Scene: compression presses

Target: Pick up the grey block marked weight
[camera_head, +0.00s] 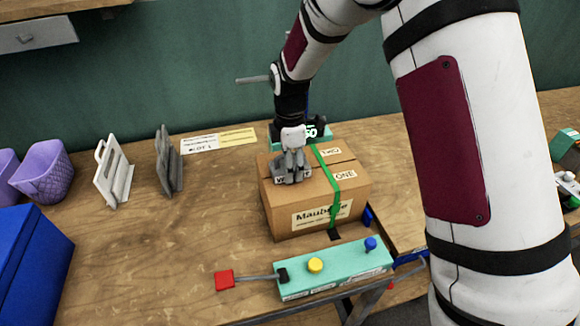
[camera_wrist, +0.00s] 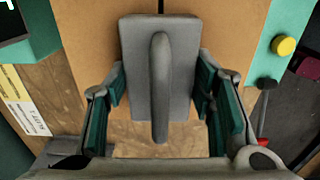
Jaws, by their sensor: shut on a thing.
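The grey block marked weight (camera_wrist: 135,65) has a raised handle along its top and sits over the cardboard box (camera_head: 290,215) in the wrist view. In the head view the block (camera_head: 293,181) shows at the box's left part, with its label partly covered. My gripper (camera_wrist: 161,95) is above the box, its two fingers on either side of the block and its handle. It is shut on the block. The block appears to rest on the box top; I cannot tell whether there is a gap beneath it.
A green control panel (camera_head: 335,270) with a yellow button and a blue button stands in front of the box. A red piece (camera_head: 224,280) on a rod sticks out left. Purple baskets (camera_head: 42,172), a blue bin (camera_head: 30,255) and white and grey stands (camera_head: 113,172) are at left.

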